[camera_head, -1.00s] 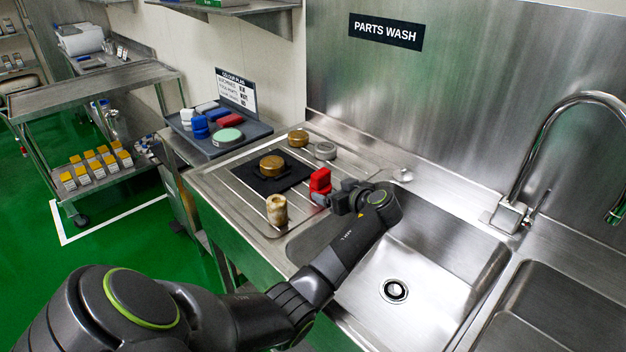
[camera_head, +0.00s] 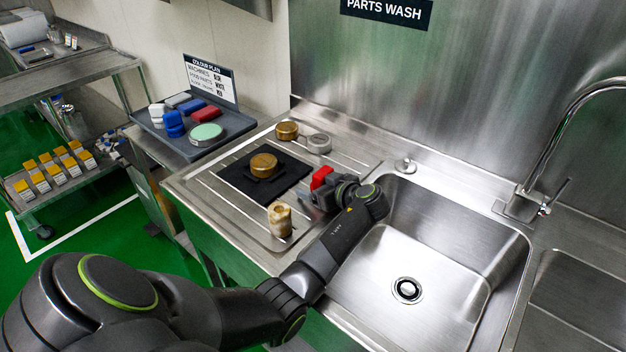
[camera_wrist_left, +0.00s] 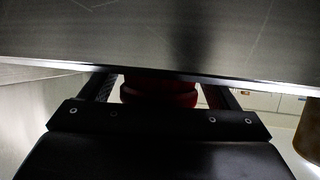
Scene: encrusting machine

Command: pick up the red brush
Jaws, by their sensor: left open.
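A red brush-like block (camera_head: 321,177) stands on the steel drainboard (camera_head: 240,220), just left of the sink. My left gripper (camera_head: 314,193) is low over the drainboard beside it and hides its lower part. In the left wrist view the red block (camera_wrist_left: 158,93) lies between the two spread fingers of my left gripper (camera_wrist_left: 160,86). The jaws are open; I cannot tell whether a finger touches it. Another red item (camera_head: 206,116) lies on the grey tray at the back left. My right gripper is not in view.
A tan cylinder (camera_head: 280,219) stands close in front-left of the gripper. A brass part (camera_head: 263,165) sits on a black mat (camera_head: 236,180). Brass and grey rings lie behind. The sink basin (camera_head: 440,300) at the right is empty. The grey tray (camera_head: 232,137) holds several coloured items.

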